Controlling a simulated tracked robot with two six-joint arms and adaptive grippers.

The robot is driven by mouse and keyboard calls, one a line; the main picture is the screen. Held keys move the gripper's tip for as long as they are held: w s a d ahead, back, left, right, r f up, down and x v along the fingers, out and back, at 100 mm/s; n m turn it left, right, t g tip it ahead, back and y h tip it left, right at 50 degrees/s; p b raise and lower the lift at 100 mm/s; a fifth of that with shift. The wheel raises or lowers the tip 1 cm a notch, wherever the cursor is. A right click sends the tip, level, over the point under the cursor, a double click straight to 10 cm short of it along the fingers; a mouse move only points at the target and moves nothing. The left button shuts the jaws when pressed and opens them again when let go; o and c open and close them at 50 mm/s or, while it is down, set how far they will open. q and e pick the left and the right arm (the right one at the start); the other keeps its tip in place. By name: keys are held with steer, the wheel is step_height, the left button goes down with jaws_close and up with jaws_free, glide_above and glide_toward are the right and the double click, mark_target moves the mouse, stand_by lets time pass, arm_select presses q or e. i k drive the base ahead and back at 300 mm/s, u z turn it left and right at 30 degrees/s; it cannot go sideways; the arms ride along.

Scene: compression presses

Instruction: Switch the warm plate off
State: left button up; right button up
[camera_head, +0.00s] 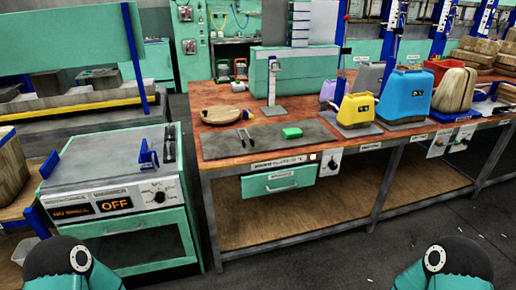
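A flat dark grey plate (235,140) lies on the wooden workbench, with a small green block (292,133) and a pair of tongs (245,137) on it. A label strip (278,163), too small to read surely, runs along the bench edge below it. A control panel with a dark knob (333,161) sits at the strip's right end, beside a small pale light (313,157). The knob's setting is too small to read. Neither gripper shows; only rounded dark parts of my arms are at the bottom left and bottom right corners.
A green cabinet (135,235) with a grey top stands at left; its displays read "NO SMELL" and "OFF", beside a knob (159,197). A green drawer (279,181) hangs under the bench. Yellow (357,109) and blue (404,95) presses stand right. The floor in front is mostly clear.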

mark_target(333, 166)
steer(key=z, duration=0.15)
steer(key=i, duration=0.85)
steer(key=u, duration=0.05)
steer(key=k, duration=1)
steer(key=z, duration=0.6)
steer(key=i, duration=0.9)
steer(key=u, duration=0.5)
steer(key=i, duration=0.65)
steer(key=u, duration=0.65)
